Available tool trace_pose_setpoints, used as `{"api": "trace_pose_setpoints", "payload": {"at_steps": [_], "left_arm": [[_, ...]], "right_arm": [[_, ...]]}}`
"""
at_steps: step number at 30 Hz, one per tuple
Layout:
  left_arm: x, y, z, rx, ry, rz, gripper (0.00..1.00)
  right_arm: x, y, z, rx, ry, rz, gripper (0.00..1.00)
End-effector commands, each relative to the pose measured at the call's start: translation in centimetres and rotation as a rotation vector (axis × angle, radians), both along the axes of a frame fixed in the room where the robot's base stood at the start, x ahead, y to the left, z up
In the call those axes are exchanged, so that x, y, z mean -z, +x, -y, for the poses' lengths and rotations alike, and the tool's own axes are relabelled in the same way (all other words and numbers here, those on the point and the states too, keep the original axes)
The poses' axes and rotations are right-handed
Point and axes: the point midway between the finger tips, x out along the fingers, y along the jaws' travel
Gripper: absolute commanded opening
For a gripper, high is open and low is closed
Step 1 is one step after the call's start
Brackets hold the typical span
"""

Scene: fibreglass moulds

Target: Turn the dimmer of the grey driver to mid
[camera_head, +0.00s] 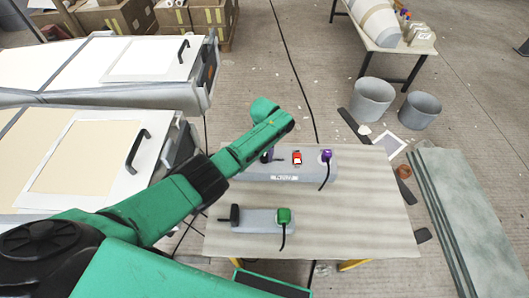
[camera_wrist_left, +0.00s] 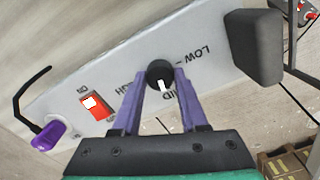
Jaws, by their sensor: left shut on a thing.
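The grey driver (camera_head: 300,177) is a long grey box at the far side of the table, with a red rocker switch (camera_head: 297,158) and a purple plug (camera_head: 326,155). In the left wrist view its dimmer knob (camera_wrist_left: 159,73) is round and black with a white pointer. The pointer aims at the MID label, between LOW and HIGH. My left gripper (camera_wrist_left: 161,76) is shut on the knob, one purple finger on each side. In the head view my arm hides most of the knob. My right gripper is not in view.
A second grey box (camera_head: 262,222) with a green plug (camera_head: 284,215) and a black knob or handle stands nearer on the table (camera_head: 370,215). A black block (camera_wrist_left: 254,45) rises close to my left gripper. The table's right side is clear. Grey buckets (camera_head: 372,98) stand on the floor beyond.

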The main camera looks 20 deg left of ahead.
Motion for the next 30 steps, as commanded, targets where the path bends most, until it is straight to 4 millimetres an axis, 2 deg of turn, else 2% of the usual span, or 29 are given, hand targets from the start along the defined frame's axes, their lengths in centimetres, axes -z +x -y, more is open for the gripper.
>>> {"api": "trace_pose_setpoints", "payload": {"at_steps": [10, 26, 27, 28, 29, 30], "left_arm": [[-0.15, 0.12, 0.09, -0.149, -0.001, 0.004, 0.0], [-0.16, 0.16, 0.1, -0.174, -0.002, 0.005, 0.0], [-0.16, 0.16, 0.1, -0.174, -0.002, 0.005, 0.54], [-0.16, 0.15, 0.09, -0.174, -0.002, 0.005, 0.66], [-0.15, 0.14, 0.09, -0.173, -0.002, 0.004, 0.73], [-0.13, 0.13, 0.08, -0.173, -0.002, 0.004, 0.73]], "right_arm": [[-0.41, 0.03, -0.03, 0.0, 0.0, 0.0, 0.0], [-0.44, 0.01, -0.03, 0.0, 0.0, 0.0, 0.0], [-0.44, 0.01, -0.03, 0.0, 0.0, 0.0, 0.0], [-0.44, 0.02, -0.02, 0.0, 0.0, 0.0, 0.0], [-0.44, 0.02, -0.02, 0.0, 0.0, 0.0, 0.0], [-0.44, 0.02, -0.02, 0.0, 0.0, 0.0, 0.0]]}}
